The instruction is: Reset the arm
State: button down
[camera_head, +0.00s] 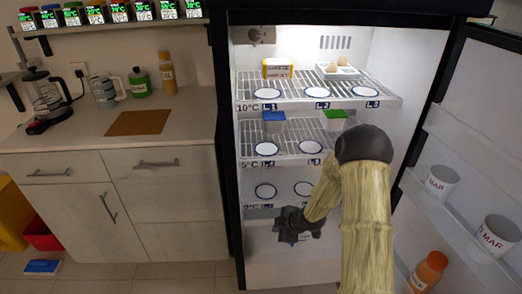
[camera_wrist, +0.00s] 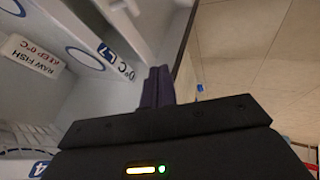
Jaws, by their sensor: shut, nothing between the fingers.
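My arm reaches forward in the head view into the front of the open fridge (camera_head: 231,150). My dark gripper (camera_head: 288,236) hangs low, in front of the fridge's bottom part and below the lowest shelf with round marks. In the wrist view the two fingers of my gripper (camera_wrist: 158,84) lie together, with nothing seen between them. The wrist view also shows a fridge shelf edge labelled L7 (camera_wrist: 116,60) and a white pack marked raw fish (camera_wrist: 32,55) to the left of the fingers. My arm hides part of the fridge's right side.
The fridge door (camera_head: 430,215) stands open at the right, holding two white mugs (camera_head: 441,181) and an orange bottle (camera_head: 428,270). A counter (camera_head: 185,130) with a coffee maker (camera_head: 45,95) and bottles is at the left. A blue item (camera_head: 42,267) lies on the floor.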

jog(key=shift+r, duration=0.15)
jog(key=s+d+r+m+g+h, duration=0.2)
jog(key=s+r+m, duration=0.6)
jog(key=s+r, duration=0.25)
jog(key=s+d+r+m+g+h, duration=0.1)
jog(key=s+d+r+m+h, duration=0.15)
jog(key=s+r+m, duration=0.8)
notch_tip(320, 180, up, 22)
jog(key=s+n+p, duration=0.1)
jog(key=n+p, duration=0.1)
jog(key=p, duration=2.2)
jog(key=shift+s+a, duration=0.15)
jog(key=shift+s, duration=0.05)
